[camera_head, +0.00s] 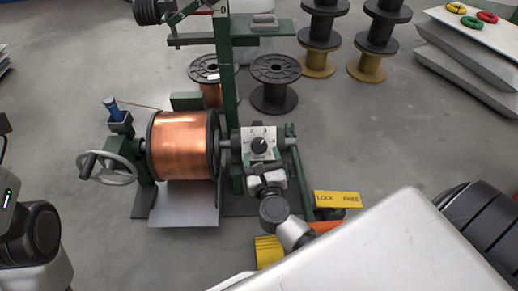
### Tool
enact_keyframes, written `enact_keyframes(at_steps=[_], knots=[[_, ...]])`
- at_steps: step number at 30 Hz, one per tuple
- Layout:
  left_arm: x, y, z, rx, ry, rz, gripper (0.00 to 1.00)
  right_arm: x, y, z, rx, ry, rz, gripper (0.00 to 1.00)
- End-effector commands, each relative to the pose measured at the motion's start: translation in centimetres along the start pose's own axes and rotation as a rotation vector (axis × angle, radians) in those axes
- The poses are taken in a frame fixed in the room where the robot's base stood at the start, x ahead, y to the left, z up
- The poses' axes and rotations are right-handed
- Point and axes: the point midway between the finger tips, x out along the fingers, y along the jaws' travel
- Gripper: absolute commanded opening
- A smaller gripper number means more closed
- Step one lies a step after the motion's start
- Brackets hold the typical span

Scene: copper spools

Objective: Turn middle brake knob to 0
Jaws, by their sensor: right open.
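The brake knob (259,145) is a black round dial on a white panel with dark markings, just right of the large copper spool (183,146). The value it points to is too small to read. My right gripper (264,170) is open, just below the knob panel and apart from the knob in the picture; its fingertips are small and partly hidden by its own body. Only links of my left arm show at the left edge; its gripper is not in view.
A handwheel (108,168) stands left of the spool. A green post (227,75) rises behind the panel. A yellow LOCK/FREE sign (338,199) lies right of my gripper, near an orange bar (324,227). Empty black spools (275,82) stand behind on open floor.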

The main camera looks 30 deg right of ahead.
Motion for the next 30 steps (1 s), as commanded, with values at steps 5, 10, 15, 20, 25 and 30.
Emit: enact_keyframes(at_steps=[5,10,15,20,25,30], knots=[[0.1,0.1,-0.2,0.002,0.016,0.007,0.43,2.6,0.0,-0.1,-0.001,-0.002,-0.001,0.72],[0.3,0.1,-0.2,0.003,0.02,0.01,0.43,3.6,0.0,-0.1,-0.002,0.0,-0.001,0.72],[0.3,0.1,-0.2,0.003,0.019,0.01,0.43,3.7,0.0,0.0,-0.002,0.001,-0.001,0.72],[0.3,0.1,-0.2,0.003,0.02,0.01,0.43,3.7,0.0,0.0,-0.002,0.0,0.0,0.62],[0.4,0.1,-0.2,0.003,0.02,0.01,0.43,3.7,0.0,0.0,-0.002,0.0,0.0,0.36],[0.4,0.1,-0.2,0.003,0.021,0.01,0.43,3.7,0.0,0.0,-0.003,0.0,0.001,0.24]])
